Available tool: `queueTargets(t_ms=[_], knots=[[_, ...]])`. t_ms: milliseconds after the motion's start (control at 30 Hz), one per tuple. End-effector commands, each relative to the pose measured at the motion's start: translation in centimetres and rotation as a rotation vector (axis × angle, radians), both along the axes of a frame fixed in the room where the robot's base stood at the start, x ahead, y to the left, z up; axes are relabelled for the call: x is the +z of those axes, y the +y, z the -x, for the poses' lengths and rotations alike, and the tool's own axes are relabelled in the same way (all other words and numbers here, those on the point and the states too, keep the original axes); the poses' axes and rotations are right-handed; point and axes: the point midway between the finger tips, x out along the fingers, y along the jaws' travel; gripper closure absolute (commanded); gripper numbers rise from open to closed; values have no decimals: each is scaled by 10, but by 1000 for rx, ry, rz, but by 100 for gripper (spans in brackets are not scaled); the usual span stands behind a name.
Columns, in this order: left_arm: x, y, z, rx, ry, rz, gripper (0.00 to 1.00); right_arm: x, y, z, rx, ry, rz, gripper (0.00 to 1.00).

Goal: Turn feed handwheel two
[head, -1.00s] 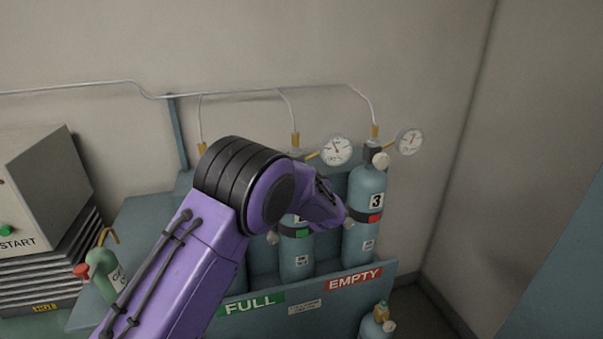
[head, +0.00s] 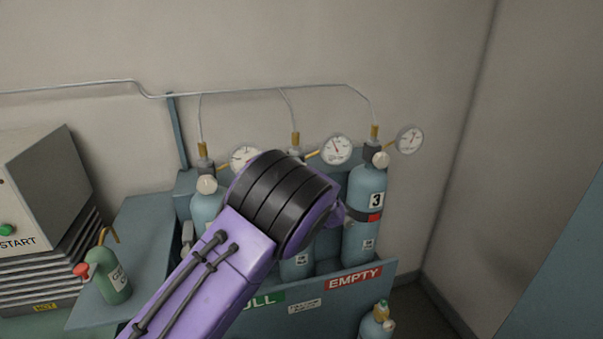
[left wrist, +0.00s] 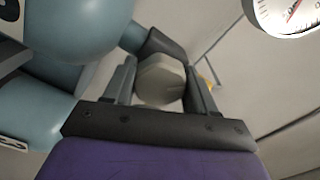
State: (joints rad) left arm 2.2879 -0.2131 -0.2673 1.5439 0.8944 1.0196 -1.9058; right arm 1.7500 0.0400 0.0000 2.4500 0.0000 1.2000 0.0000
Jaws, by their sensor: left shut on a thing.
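My left gripper (left wrist: 160,70) shows in the left wrist view. Its two fingers are shut on a pale round handwheel (left wrist: 160,84), one finger on each side. A dark valve body and blue-grey cylinders show beyond it. In the head view my purple left arm covers the gripper and the top of the middle cylinder (head: 297,266), so its handwheel and number are hidden there. Cylinder 3 (head: 361,238), with a red band, stands to its right; its pale handwheel (head: 381,160) is clear of my arm. My right gripper is not in view.
The left cylinder (head: 204,208) has its own pale handwheel (head: 206,184). Gauges, such as the middle one (head: 335,149), stand beside the valves. The rack front (head: 345,299) has an EMPTY sign. A small green bottle (head: 107,275) stands at left.

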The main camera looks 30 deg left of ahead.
Motion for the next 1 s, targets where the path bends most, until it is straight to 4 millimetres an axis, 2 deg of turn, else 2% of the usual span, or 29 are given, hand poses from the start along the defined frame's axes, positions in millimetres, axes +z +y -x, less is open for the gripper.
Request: queueTargets(t_ms=[33,600,1000], knots=[[-5,0,1,0,39,-25,74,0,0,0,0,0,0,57],[-5,-1,1,-2,424,-352,74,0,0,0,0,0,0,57],[-5,-1,1,-3,569,-475,74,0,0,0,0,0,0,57]])
